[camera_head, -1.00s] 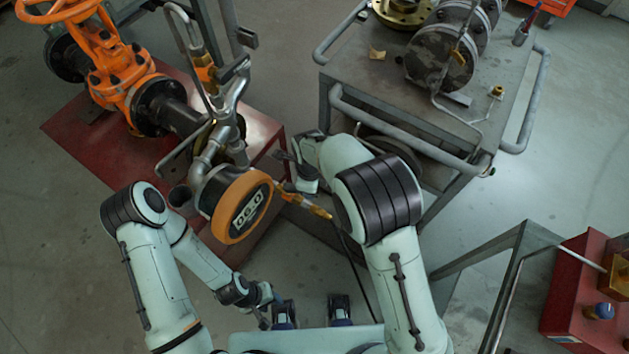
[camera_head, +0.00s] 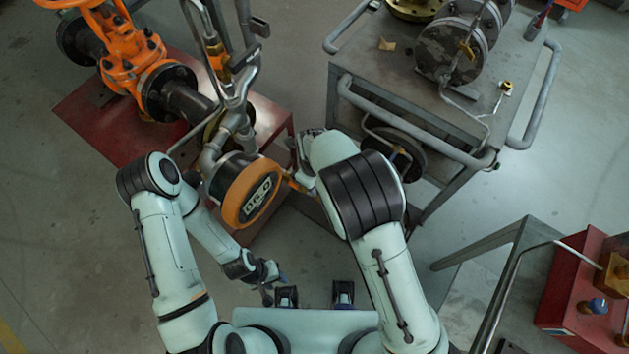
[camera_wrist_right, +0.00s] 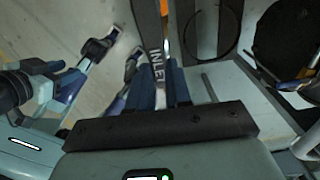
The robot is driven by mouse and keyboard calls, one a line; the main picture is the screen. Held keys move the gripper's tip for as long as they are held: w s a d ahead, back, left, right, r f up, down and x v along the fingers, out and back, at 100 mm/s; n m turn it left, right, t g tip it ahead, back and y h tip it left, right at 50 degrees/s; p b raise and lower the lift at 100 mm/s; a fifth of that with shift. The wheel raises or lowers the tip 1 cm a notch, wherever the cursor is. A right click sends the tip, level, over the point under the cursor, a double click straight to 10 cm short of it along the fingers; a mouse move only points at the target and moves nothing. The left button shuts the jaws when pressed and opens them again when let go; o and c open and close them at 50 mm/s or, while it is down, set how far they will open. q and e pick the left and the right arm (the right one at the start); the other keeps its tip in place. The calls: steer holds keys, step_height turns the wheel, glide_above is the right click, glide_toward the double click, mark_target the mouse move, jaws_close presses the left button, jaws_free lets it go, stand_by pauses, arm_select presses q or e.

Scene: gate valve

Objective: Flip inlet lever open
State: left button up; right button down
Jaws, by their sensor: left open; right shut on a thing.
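The inlet lever (camera_wrist_right: 155,55) is a flat grey bar marked "INLET" in the right wrist view. It runs down between the fingers of my right gripper (camera_wrist_right: 165,95), which is shut on it. In the head view, my right arm hides most of this grip, beside the orange-rimmed round body (camera_head: 246,202). A short piece of yellow-orange metal (camera_head: 296,184) shows there. My left gripper (camera_head: 273,285) is open and empty, low in the middle of the head view and apart from the pipework. The exact lever angle cannot be told.
An orange gate valve (camera_head: 132,68) and grey pipes (camera_head: 232,118) stand on a red base (camera_head: 85,118) at upper left. A metal cart (camera_head: 400,75) with flanged parts is close to my right arm. A red box (camera_head: 572,290) is at lower right.

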steer(key=shift+r, duration=0.1)
steer(key=c, duration=1)
jaws_free()
steer(key=shift+c, duration=0.2)
arm_select(q)
steer(key=shift+w+r+p, duration=0.65)
steer(key=shift+r+p, duration=0.15)
steer(key=shift+r, duration=0.2)
arm_select(e)
step_height(320, 180, up, 13)
steer(key=shift+r, duration=0.2)
